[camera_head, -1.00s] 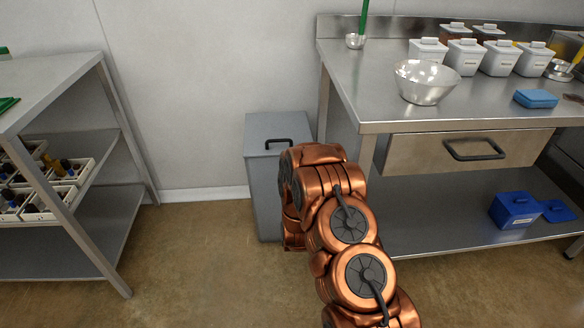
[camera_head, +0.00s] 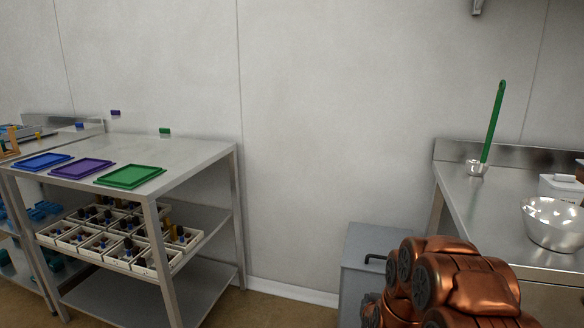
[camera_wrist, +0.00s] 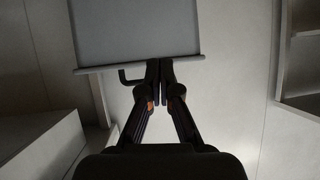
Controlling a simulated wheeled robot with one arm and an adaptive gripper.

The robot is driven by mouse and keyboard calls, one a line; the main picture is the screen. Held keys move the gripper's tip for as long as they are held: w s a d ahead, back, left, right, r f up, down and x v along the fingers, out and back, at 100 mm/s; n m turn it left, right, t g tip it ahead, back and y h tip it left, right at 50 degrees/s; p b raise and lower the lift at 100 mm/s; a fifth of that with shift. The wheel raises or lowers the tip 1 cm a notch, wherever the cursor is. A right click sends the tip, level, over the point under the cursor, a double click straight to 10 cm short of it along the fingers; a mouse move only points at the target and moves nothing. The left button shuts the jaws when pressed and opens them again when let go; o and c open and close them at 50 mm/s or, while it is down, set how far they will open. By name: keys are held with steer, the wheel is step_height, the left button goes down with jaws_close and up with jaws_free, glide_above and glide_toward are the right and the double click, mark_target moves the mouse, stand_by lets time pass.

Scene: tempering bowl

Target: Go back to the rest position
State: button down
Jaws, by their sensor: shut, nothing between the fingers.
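My gripper (camera_wrist: 159,68) shows in the wrist view with its two dark fingertips together and nothing between them. It points at the grey bin (camera_wrist: 135,30), whose lid edge and dark handle lie behind the fingertips; I cannot tell the distance between them. In the head view my copper arm is folded at the lower right, in front of the bin (camera_head: 362,262) and the right bench. The gripper itself is hidden in the head view.
A steel bench (camera_head: 455,190) at right holds a metal bowl (camera_head: 553,222) and a small cup (camera_head: 476,168) with a green-handled tool (camera_head: 494,122). The left table (camera_head: 190,150) carries blue, purple and green trays (camera_head: 130,177).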

steer(key=s+a+r+n+g+y, duration=0.15)
steer(key=s+r+g, duration=0.35)
steer(key=s, duration=1.1)
steer(key=s+a+r+g, duration=0.2)
steer(key=s+r+g, duration=0.35)
steer(key=s, duration=1.05)
steer(key=s+a+r+n+g, duration=0.15)
steer(key=s+r+g, duration=0.3)
steer(key=s, duration=1.15)
step_height(320, 180, up, 27)
steer(key=s+t+p, duration=0.1)
steer(key=p, duration=2.3)
steer(key=shift+s+f, duration=0.15)
